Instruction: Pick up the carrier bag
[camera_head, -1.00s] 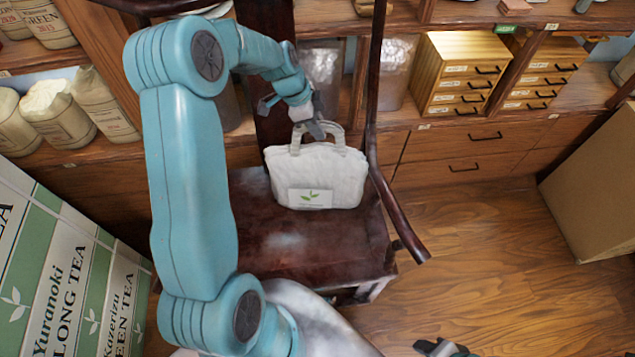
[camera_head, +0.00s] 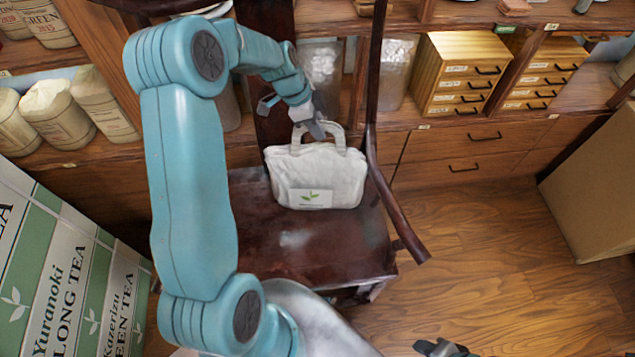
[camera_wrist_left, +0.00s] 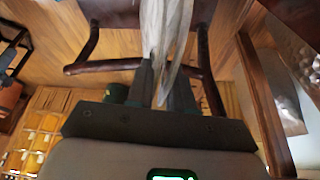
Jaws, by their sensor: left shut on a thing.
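The white carrier bag (camera_head: 318,172) with a green leaf label stands upright on the dark wooden chair seat (camera_head: 290,245) in the head view. Its handles loop up from the top. My left gripper (camera_head: 317,130) is at the handles, above the bag, and is shut on them. In the left wrist view the fingers (camera_wrist_left: 166,85) pinch pale fabric, the carrier bag (camera_wrist_left: 165,30), which runs up out of the picture. I cannot tell whether the bag's base is clear of the seat. My right gripper (camera_head: 443,348) shows only partly at the bottom edge.
The chair's dark armrest (camera_head: 395,205) curves close to the bag's right side. Shelves with small wooden drawers (camera_head: 460,75) stand behind. Tea boxes (camera_head: 75,270) fill the lower left, and a cardboard box (camera_head: 595,190) stands at right. The floor (camera_head: 480,250) between is clear.

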